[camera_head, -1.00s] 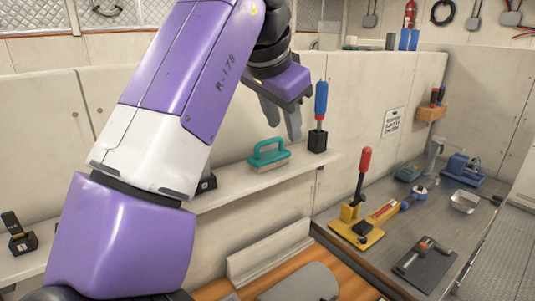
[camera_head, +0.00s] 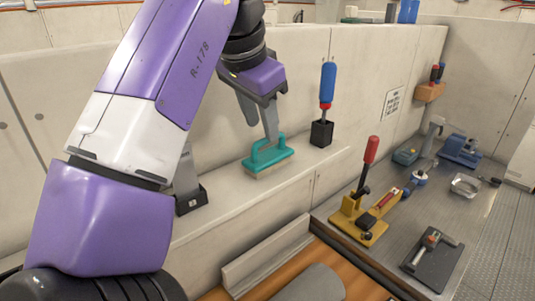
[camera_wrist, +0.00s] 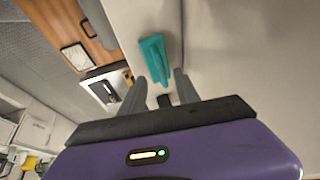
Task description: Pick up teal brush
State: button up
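The teal brush (camera_head: 268,160) lies on the pale ledge, handle up and bristles down, in the middle of the head view. It also shows in the wrist view (camera_wrist: 154,58), ahead of the fingers and roughly between their lines. My gripper (camera_head: 261,132) is open and empty, pointing down just above the brush. In the head view one fingertip overlaps the top of the brush handle; I cannot tell whether it touches. In the wrist view my gripper (camera_wrist: 157,82) has its two grey fingers spread apart.
A blue-handled tool (camera_head: 327,85) stands in a black block on the ledge, right of the brush. A grey tool in a black holder (camera_head: 190,200) stands to the left. A wall rises behind the ledge. A metal bench (camera_head: 400,225) with several tools lies at the right.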

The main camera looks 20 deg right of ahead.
aim_at(265, 140)
jog(key=p+x, duration=0.1)
jog(key=x, duration=0.4)
jog(key=shift+w+d+r+p, duration=0.1)
jog(key=shift+w+p, duration=0.05)
jog(key=shift+p, duration=0.15)
jog(key=shift+c, duration=0.5)
grip_shut()
dwell(0.5)
